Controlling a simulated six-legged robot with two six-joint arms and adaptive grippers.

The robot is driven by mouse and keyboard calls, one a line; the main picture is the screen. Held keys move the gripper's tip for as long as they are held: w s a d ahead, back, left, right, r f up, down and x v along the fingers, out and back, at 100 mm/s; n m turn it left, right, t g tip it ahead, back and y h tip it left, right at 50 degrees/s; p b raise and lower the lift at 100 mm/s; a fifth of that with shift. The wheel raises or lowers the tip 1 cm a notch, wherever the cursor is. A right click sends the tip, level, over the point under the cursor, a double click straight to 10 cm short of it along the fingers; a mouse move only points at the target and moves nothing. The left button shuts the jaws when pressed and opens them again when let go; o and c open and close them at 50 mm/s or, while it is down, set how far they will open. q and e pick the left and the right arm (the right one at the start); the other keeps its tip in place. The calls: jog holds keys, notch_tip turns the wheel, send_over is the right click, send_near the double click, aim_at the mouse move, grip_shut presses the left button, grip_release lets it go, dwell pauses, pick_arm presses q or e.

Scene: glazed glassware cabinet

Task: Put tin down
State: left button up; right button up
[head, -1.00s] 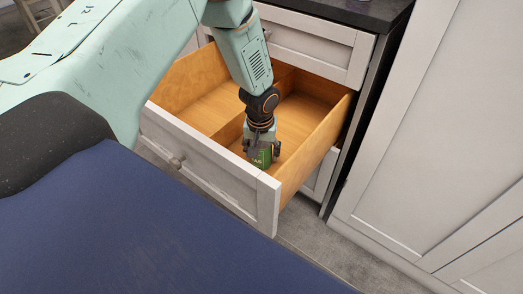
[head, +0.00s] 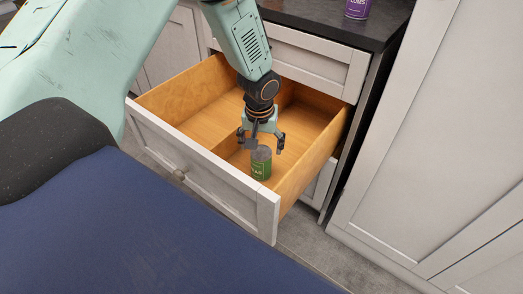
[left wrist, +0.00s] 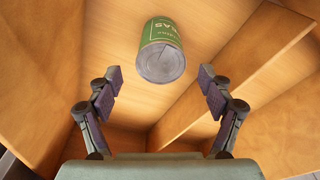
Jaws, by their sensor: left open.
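The green tin (head: 261,164) with a grey lid stands upright in the open wooden drawer (head: 190,112), in the right-hand compartment close to the front panel. My left gripper (head: 262,143) is open and empty, just above and behind the tin, its fingers apart from it. In the left wrist view the tin (left wrist: 161,52) shows its lid and green label, beyond the two spread fingertips of my left gripper (left wrist: 160,78). My right gripper is not in view.
A wooden divider (left wrist: 235,78) splits the drawer. Its white front (head: 200,168) and side walls stand around the tin. A closed drawer (head: 315,48) and dark counter (head: 310,15) are above. A purple tin (head: 357,8) stands on the counter.

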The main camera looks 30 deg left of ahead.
pick_arm(q)
jog(key=shift+s+d+r+p, duration=0.15)
jog(key=shift+r+p, duration=0.1)
jog(key=shift+r, duration=0.65)
jog(key=shift+s+a+r+p, duration=0.1)
jog(key=shift+r+p, duration=0.1)
jog(key=shift+r, duration=0.7)
